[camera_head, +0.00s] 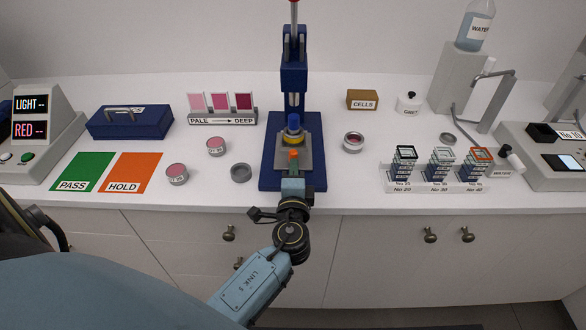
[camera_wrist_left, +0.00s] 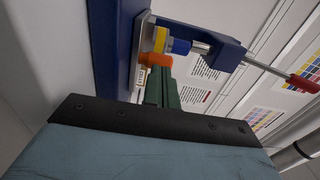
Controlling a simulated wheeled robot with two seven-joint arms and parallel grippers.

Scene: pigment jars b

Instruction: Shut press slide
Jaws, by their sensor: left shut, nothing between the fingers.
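The blue press (camera_head: 294,75) stands upright at the middle of the counter, with a red-topped lever above it. Its slide is a grey metal plate (camera_head: 307,160) on the blue base, with a small orange piece (camera_head: 293,153) at its front. A yellow and blue part (camera_head: 293,131) sits under the ram. My left gripper (camera_head: 292,168) is shut and empty, right at the orange piece. In the left wrist view its green fingers (camera_wrist_left: 165,88) point at the orange piece (camera_wrist_left: 158,60); whether they touch cannot be told. My right gripper is not in view.
Pink jars (camera_head: 177,174) and a grey lid (camera_head: 241,173) stand left of the press, another jar (camera_head: 353,142) right. Green and orange mats (camera_head: 134,172) lie at left. A sample rack (camera_head: 440,180) stands at right. Counter beside the press base is partly clear.

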